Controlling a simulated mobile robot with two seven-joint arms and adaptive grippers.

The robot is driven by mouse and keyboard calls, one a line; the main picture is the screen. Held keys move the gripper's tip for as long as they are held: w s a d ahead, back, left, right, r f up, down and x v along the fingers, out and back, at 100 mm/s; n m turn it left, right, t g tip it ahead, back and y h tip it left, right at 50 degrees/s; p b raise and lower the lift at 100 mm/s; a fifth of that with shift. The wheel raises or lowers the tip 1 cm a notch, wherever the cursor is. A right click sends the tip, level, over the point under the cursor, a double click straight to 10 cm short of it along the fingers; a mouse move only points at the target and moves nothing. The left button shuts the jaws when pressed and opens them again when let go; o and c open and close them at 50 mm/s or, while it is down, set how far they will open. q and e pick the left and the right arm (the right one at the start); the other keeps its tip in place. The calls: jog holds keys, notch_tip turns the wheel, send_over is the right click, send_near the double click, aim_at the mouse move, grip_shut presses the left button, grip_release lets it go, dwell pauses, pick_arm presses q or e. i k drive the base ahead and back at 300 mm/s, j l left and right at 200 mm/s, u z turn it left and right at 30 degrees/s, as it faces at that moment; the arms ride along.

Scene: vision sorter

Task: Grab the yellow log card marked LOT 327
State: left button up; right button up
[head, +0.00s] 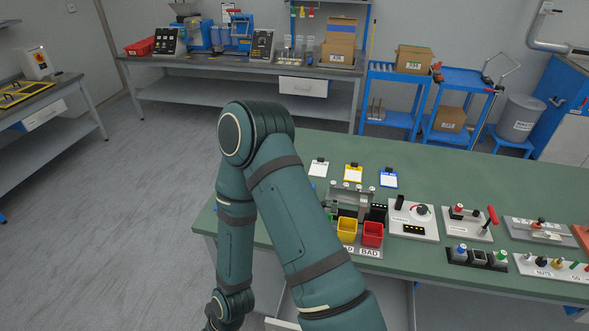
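A yellow log card (353,174) lies on the green table, with a dark clip at its top edge and a white label. Its lettering is too small to read, so I cannot confirm LOT 327. It sits between a white card (318,168) on the left and a blue-edged card (388,179) on the right. One of my teal arms is bent large across the middle of the view, left of the cards. Its far end runs out of the bottom edge. Neither gripper is in view.
Below the cards stand a grey sorter device (351,197) and yellow (347,231) and red (373,234) bins by a BAD label. A control panel (412,218) and several fixtures fill the table's right. The green surface (470,178) behind them is clear.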

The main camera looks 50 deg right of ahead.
aim_at(353, 173)
jog(key=i+j+u, duration=0.2)
jog(key=u, duration=0.25)
jog(key=i+u, duration=0.45)
jog(key=i+z, duration=0.2)
jog(key=i, duration=0.5)
jog(key=i+j+z, duration=0.2)
jog(key=i, duration=0.5)
jog(key=i+l+z, duration=0.1)
jog(key=i+z, duration=0.65)
jog(key=i+j+z, duration=0.1)
jog(key=i+z, duration=0.15)
jog(key=z, duration=0.15)
jog(key=i+l+z, duration=0.15)
jog(key=i+z, duration=0.45)
jog(key=z, duration=0.2)
jog(key=i+z, duration=0.6)
jog(key=i, duration=1.2)
jog(key=i+z, duration=0.2)
jog(key=i, duration=0.25)
jog(key=i+j+z, duration=0.2)
jog(key=i, duration=0.25)
jog(key=i+z, duration=0.15)
jog(key=i, duration=0.3)
jog(key=i+l+z, duration=0.1)
jog(key=i+z, duration=0.65)
jog(key=i+j+z, duration=0.1)
jog(key=i+z, duration=0.25)
jog(key=i+l+z, duration=0.1)
jog(key=i+z, duration=0.95)
